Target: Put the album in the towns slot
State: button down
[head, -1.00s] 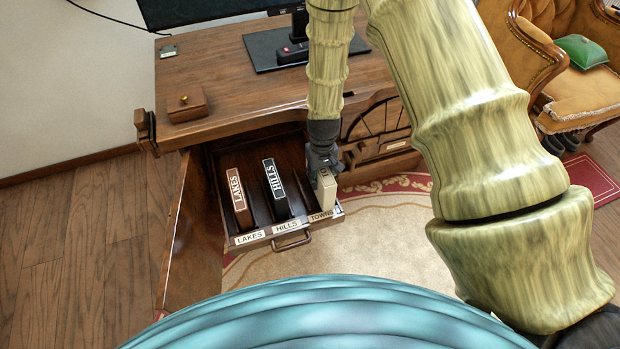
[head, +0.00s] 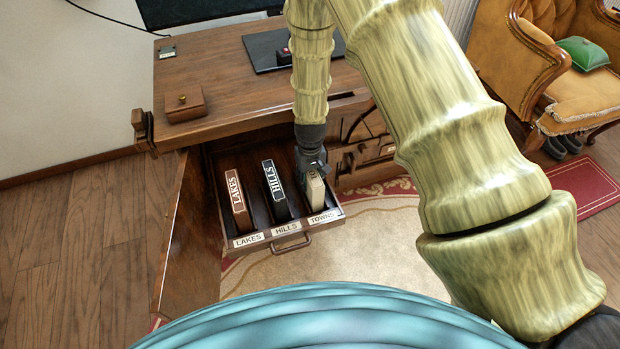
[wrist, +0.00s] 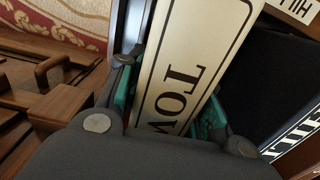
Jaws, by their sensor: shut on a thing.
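The cream album (head: 315,193) stands in the right part of the open drawer, behind the TOWNS label (head: 325,217). My gripper (head: 312,170) is shut on its upper end, coming from above. In the wrist view the cream spine (wrist: 190,75) with dark letters reading "TOW" lies between the green-padded fingers. The album looks roughly upright and in line with the TOWNS slot. Whether its bottom touches the drawer floor is hidden.
The brown LAKES album (head: 238,200) and the black HILLS album (head: 275,190) stand in the slots to the left. The drawer handle (head: 291,243) is at the front. The desk top (head: 225,90) is above and behind. An armchair (head: 560,95) is at the right.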

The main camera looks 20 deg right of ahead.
jog(key=shift+f, duration=0.15)
jog(key=c, duration=1)
grip_release()
jog(key=shift+o, duration=0.2)
notch_tip(320, 180, up, 12)
jog(key=p, duration=0.3)
jog(key=shift+r, duration=0.2)
